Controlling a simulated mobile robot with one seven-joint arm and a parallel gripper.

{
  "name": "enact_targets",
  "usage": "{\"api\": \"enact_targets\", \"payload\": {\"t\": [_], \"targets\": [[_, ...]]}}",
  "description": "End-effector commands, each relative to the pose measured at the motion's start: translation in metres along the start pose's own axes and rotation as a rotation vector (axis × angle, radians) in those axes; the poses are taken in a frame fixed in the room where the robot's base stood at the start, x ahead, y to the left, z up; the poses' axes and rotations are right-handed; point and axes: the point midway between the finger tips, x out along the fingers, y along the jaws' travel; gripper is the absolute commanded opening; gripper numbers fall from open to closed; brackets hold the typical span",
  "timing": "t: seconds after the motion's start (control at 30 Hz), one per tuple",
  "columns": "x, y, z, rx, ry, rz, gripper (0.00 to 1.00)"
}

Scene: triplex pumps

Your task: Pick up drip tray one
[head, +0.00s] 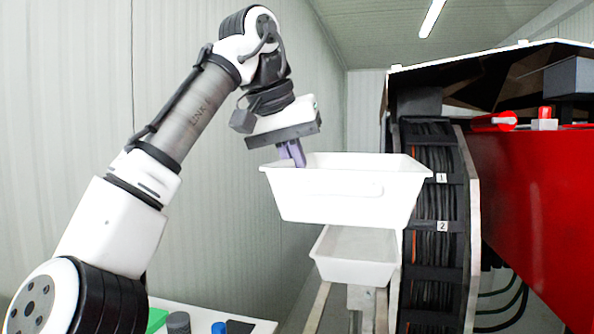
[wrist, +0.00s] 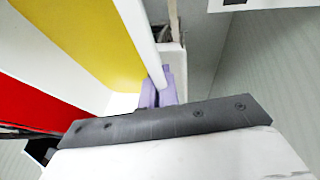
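Two white rectangular trays show in the head view, one above the other. The upper tray (head: 330,205), beside the label "1", appears to be drip tray one. The lower tray (head: 355,258) sits on a pale frame near the label "2". My gripper (head: 298,163) points down at the upper tray's far left rim, its purple fingers partly inside the tray. In the wrist view, the fingers (wrist: 163,92) sit on both sides of a white rim (wrist: 143,38) and look closed on it. The fingertips are partly hidden. The upper tray looks level; its support is not visible.
A black cable rack (head: 432,215) stands close to the trays' right side, with a red machine body (head: 530,210) beyond it. A white table (head: 215,318) with small blue, grey and green items is low at the front. A pale panelled wall (head: 90,90) is behind my arm.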

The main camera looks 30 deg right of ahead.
Motion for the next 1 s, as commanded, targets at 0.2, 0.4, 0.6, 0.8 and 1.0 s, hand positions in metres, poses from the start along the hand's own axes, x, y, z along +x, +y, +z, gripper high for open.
{"api": "enact_targets", "payload": {"t": [0.2, 0.4, 0.6, 0.8, 1.0], "targets": [[-0.022, 0.006, -0.009, 0.000, 0.001, 0.001, 0.00], [-0.032, 0.008, -0.013, 0.000, 0.001, 0.001, 0.00], [-0.038, 0.010, -0.016, 0.000, 0.001, 0.001, 0.00], [-0.040, 0.010, -0.017, 0.000, 0.001, 0.001, 0.00], [-0.041, 0.011, -0.017, 0.000, 0.001, 0.001, 0.00]]}}
